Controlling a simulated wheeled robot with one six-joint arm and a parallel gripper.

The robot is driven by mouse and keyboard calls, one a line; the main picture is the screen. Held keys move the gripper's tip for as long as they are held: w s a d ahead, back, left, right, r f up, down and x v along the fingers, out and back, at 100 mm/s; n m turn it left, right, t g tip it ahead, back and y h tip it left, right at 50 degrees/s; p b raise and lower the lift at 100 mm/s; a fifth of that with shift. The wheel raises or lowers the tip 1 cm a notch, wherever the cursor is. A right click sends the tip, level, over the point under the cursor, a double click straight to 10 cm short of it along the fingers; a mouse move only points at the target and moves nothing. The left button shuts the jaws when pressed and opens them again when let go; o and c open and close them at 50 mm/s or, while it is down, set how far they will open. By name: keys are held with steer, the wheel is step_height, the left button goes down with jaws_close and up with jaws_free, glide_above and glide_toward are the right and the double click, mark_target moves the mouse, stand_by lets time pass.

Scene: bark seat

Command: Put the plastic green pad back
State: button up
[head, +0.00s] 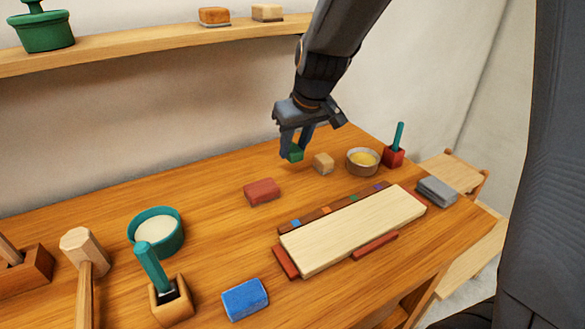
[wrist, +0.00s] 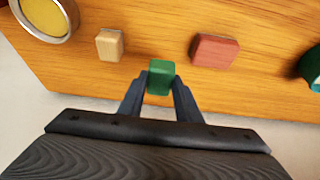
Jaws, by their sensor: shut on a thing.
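The green pad (head: 295,153) is a small block held between the fingertips of my gripper (head: 296,148). It also shows in the wrist view (wrist: 161,76), between the two fingers of my gripper (wrist: 160,88). My gripper is shut on it, towards the back edge of the wooden table (head: 200,190). In the head view the pad appears left of a tan block (head: 323,163) and behind a red block (head: 262,192). Whether the pad touches the table is hard to tell.
A pale board (head: 350,230) lies mid-table. A yellow-filled bowl (head: 362,161), a red holder (head: 394,156) and grey sheets (head: 437,191) are right. A teal bowl (head: 156,232), mallet (head: 85,260) and blue block (head: 245,299) are left and front. A shelf (head: 140,43) runs along the wall.

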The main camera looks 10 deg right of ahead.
mark_target(297, 161)
steer(key=shift+d+f, duration=0.1)
steer(key=shift+f, duration=3.5)
steer(key=o, duration=0.9)
steer(key=shift+f, duration=0.1)
steer(key=shift+o, duration=0.2)
steer(key=shift+s+r, duration=0.1)
steer(key=shift+r, duration=0.4)
steer(key=v, duration=1.1)
steer(key=shift+b, duration=0.3)
steer(key=shift+s+r, duration=0.1)
